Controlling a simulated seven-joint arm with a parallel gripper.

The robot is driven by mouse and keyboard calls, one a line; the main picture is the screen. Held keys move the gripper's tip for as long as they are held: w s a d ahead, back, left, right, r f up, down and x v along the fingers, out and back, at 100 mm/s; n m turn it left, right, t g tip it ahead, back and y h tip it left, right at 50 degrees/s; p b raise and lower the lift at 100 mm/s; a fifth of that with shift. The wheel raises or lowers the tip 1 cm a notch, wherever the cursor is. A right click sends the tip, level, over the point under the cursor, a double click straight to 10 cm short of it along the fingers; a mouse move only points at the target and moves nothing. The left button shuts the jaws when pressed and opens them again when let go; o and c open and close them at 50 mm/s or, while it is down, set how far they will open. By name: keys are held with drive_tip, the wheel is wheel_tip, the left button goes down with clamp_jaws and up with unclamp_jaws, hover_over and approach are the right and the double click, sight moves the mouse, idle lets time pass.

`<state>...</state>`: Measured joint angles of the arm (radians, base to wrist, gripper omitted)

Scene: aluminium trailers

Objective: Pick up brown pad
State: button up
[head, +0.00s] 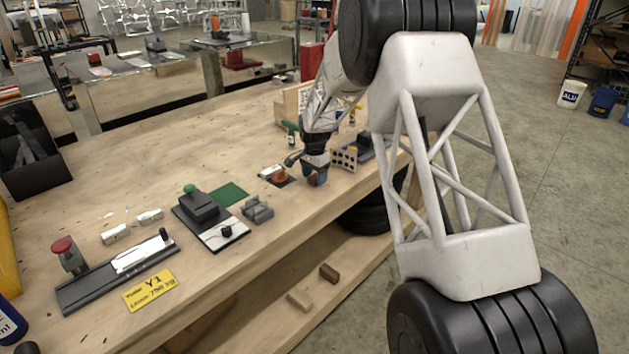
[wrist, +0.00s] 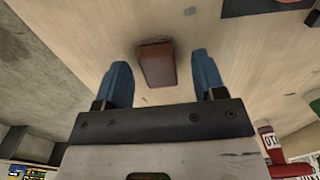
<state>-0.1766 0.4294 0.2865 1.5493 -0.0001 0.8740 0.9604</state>
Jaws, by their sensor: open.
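The brown pad (wrist: 156,64) is a small reddish-brown rectangular block lying on the pale wooden bench top in the wrist view. My gripper (wrist: 161,58) is open, with one blue finger on each side of the pad in that picture. There is a visible gap on both sides, and neither finger seems to touch it. In the head view my gripper (head: 316,176) points down over the bench near its front edge. A reddish-brown patch shows by the blue fingers there, mostly hidden. How high the fingertips are above the bench is hard to tell.
A red-orange round part (head: 280,177) and a grey clamp-like part (head: 257,209) are to the left. Two brown wooden blocks (head: 329,272) (head: 299,300) lie on the lower shelf.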

sight(315, 177)
drive_tip(key=shift+f, duration=0.3)
drive_tip(key=shift+c, duration=0.3)
drive_tip(key=c, duration=1)
drive_tip(key=shift+r, duration=0.15)
drive_tip(key=shift+r, duration=0.8)
drive_tip(key=shift+s+r, duration=0.2)
drive_tip(key=shift+r, duration=0.7)
drive_tip(key=s+d+r, duration=0.1)
drive_tip(key=s+d, duration=0.1)
drive_tip(key=s, duration=1.3)
drive_tip(key=shift+s+d+r, duration=0.2)
drive_tip(key=shift+d, duration=0.15)
